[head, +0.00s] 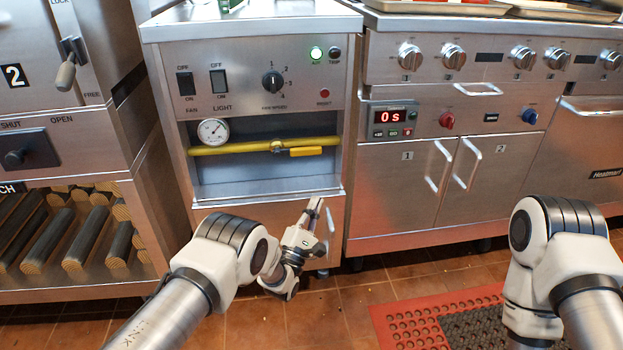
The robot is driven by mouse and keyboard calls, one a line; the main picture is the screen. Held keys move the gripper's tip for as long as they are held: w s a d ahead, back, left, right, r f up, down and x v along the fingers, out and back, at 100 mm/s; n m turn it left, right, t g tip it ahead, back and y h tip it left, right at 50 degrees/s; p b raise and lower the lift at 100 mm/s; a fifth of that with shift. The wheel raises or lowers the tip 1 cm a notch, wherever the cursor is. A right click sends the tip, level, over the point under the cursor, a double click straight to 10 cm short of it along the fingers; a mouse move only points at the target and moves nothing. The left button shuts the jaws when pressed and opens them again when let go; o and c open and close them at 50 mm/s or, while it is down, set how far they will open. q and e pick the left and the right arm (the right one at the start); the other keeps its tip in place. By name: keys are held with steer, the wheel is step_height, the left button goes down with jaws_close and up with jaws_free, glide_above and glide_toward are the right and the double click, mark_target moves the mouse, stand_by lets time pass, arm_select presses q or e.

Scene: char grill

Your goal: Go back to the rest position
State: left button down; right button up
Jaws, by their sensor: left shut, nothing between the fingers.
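My left gripper (315,208) is in front of the lower part of the steel control cabinet (255,60), below its open bay. Its fingers point up and to the right, and they are shut with nothing between them. My left arm comes in from the lower left and bends at a white joint. My right arm stands at the right side of the picture, and its gripper is out of view.
The cabinet has a gauge (213,131), a yellow gas pipe with a valve (276,147) and a lit green lamp (316,53). A timer (390,117) shows 0 s. A firewood rack (75,235) stands left. A red mat (400,320) lies on the tiled floor.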

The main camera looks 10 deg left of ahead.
arm_select(q)
steer(key=shift+s+d+f, duration=0.25)
steer(key=shift+s+f, duration=0.8)
steer(key=shift+f, duration=0.15)
